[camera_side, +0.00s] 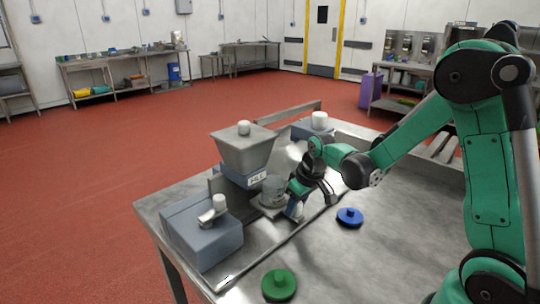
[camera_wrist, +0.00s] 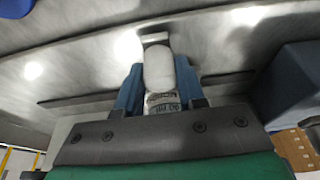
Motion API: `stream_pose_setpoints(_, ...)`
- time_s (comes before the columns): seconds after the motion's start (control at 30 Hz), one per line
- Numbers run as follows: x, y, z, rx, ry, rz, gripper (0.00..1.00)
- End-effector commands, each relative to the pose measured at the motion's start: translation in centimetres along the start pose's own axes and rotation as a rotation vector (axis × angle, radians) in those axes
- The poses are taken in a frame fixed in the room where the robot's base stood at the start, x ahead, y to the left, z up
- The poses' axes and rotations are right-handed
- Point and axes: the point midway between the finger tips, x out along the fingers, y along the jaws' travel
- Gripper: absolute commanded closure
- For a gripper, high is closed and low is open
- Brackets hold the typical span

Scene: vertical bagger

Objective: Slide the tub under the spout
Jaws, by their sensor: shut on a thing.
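The spout cannot be made out under the hopper. My gripper (camera_side: 294,208) is just right of the tub, low over the table. The fingers hide where this handle joins the plate or tub.
A grey box with a white knob (camera_side: 219,202) stands at the left table edge, and another knobbed box (camera_side: 319,120) stands behind. A blue disc (camera_side: 350,217) and a green disc (camera_side: 279,285) lie on the steel table (camera_side: 400,250). The table's right side is mostly clear.

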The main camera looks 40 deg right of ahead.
Motion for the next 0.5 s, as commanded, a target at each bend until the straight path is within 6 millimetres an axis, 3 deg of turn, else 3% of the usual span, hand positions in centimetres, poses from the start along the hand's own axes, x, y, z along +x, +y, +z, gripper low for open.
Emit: stream_pose_setpoints(0.5, 0.0, -3.5, -0.1, -0.004, 0.001, -0.001, 1.00)
